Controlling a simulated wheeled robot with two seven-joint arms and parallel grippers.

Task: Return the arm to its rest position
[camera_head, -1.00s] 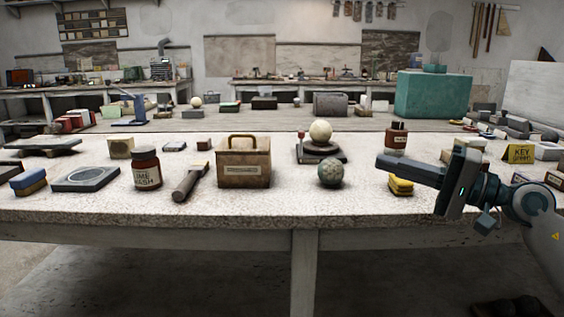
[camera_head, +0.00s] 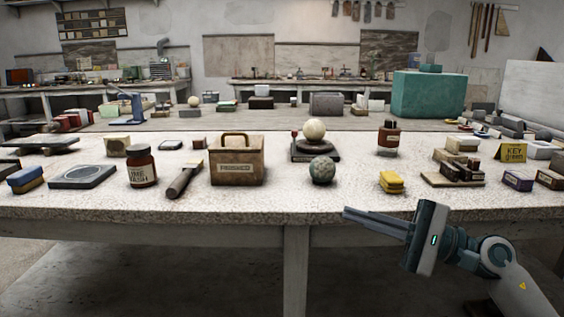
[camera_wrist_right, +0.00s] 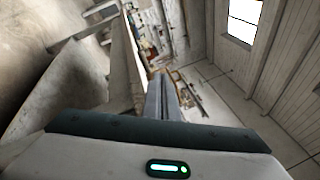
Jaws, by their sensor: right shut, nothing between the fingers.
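My right gripper (camera_head: 348,214) is shut and empty, at the front edge of the speckled table (camera_head: 120,210), with its fingers pointing left. Its arm comes in from the lower right. In the right wrist view the closed fingers (camera_wrist_right: 163,100) stick out past the gripper body, with nothing held between them. A cream plaster sphere (camera_head: 314,128) sits on a dark stand at the middle of the table. A speckled grey-green sphere (camera_head: 321,170) rests on the table in front of it. My left gripper is not in view.
The front strip of the table is clear.

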